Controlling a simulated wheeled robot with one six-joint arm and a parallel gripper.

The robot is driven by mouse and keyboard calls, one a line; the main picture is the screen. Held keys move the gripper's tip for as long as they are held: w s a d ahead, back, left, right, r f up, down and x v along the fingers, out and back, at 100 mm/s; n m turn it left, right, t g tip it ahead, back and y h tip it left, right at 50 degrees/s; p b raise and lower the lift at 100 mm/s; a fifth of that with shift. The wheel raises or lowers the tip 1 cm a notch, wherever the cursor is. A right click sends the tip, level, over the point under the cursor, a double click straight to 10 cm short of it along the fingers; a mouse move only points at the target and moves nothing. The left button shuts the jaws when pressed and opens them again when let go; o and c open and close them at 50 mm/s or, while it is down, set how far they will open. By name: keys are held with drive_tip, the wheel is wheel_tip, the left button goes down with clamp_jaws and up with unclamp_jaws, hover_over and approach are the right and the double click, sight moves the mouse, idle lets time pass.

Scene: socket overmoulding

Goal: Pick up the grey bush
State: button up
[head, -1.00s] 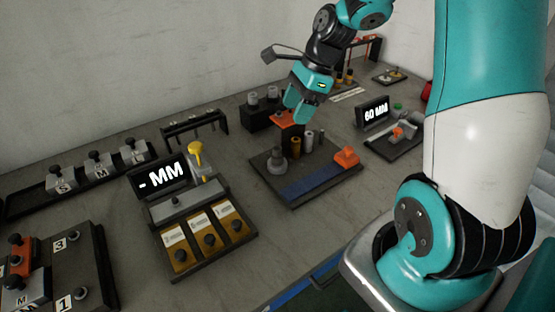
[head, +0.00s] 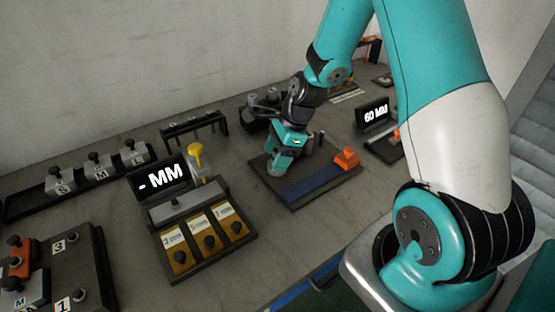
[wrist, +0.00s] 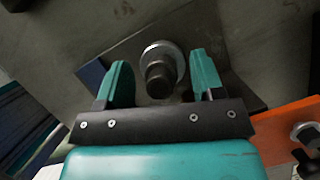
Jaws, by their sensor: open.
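A grey stepped round piece (wrist: 160,72), with a light wide flange and a darker narrow stem, stands between the fingers of my gripper (wrist: 160,60) in the wrist view. It looks like the grey bush. The fingers are open, one on each side, with gaps to the stem. In the head view my gripper (head: 277,164) is low over the left part of the dark tray (head: 325,184) and largely hides the piece. A thin grey upright part (head: 321,139) stands right of my gripper. Other upright parts there are hidden.
An orange block (head: 346,158) sits on the tray's right end, beside a bare blue strip (head: 308,186). A "60 MM" display (head: 374,113) stands behind right. A "- MM" display (head: 160,177) and a yellow-knobbed lever (head: 196,155) stand left.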

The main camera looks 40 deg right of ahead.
drive_tip(key=c, duration=1)
drive_tip(key=shift+c, duration=0.2)
